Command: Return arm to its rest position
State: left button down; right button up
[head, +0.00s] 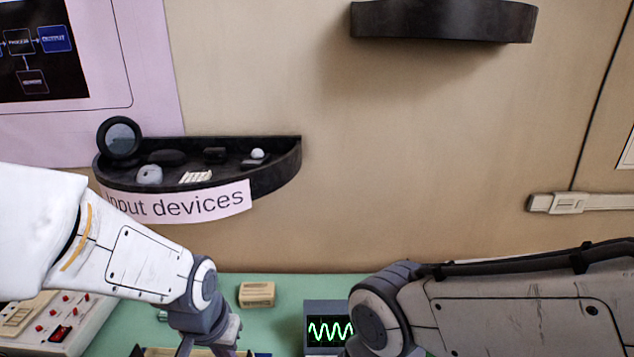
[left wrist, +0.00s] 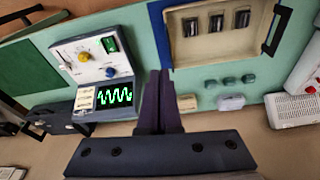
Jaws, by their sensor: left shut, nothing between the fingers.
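My left arm (head: 130,255) comes in from the left in the head view and bends down over the green bench. Its gripper is mostly cut off by the bottom edge there. In the left wrist view my left gripper (left wrist: 158,80) is shut, its two dark fingers together with nothing between them. My right arm (head: 520,310) comes in from the right and bends down at its grey joint. The right gripper is out of view.
A black shelf (head: 275,180) labelled "input devices" holds small items above my left arm. An oscilloscope (head: 325,310) with a green wave stands between the arms. A beige block (head: 257,294) lies on the green bench (head: 285,325). An open case (left wrist: 215,50) shows in the wrist view.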

pick_arm(q)
jog(key=s+d+r+m+g, duration=0.1)
jog(key=s+d+r+m, duration=0.1)
jog(key=s+d, duration=0.3)
jog(key=s+d+r+m+g, duration=0.1)
jog(key=s+d+r+m, duration=0.1)
jog(key=s+d+m, duration=0.2)
jog(key=s+d, duration=0.1)
jog(key=s, duration=0.2)
jog(key=shift+s+d+h+b, duration=0.2)
jog(key=shift+h+b, duration=0.1)
jog(key=shift+d, duration=0.1)
dwell(0.3)
